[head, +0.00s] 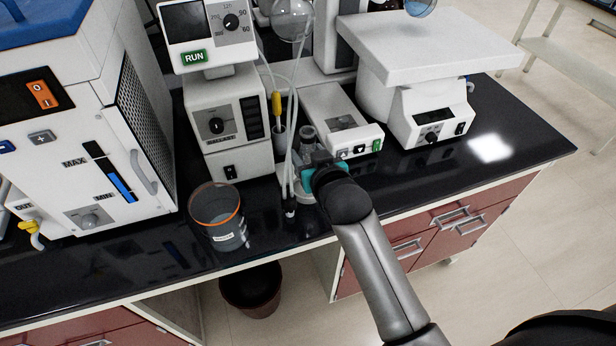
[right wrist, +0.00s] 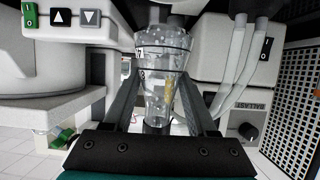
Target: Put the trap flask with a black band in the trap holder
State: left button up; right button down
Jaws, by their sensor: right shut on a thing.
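My right gripper (head: 318,168) is shut on a clear glass trap flask (head: 307,146) at the front of the black bench. In the right wrist view the flask (right wrist: 162,65) stands roughly upright between the two fingers. Dark bands or lines cross its upper part, and something yellowish shows through the glass. In the head view my gripper hides most of its lower part. A pale round base (head: 303,192) shows just under the gripper; I cannot tell whether it is the trap holder or whether the flask touches it. My left gripper is not in view.
Clear tubes (head: 289,150) hang close left of the flask. The bench at right is clear.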

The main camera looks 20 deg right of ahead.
jog(key=shift+f+b, duration=0.65)
jog(key=shift+f, duration=2.5)
jog(key=shift+f, duration=0.2)
jog(key=shift+c, duration=1)
grip_release()
jog(key=shift+r, duration=0.2)
jog(key=p+v, duration=0.2)
jog(key=v, duration=1)
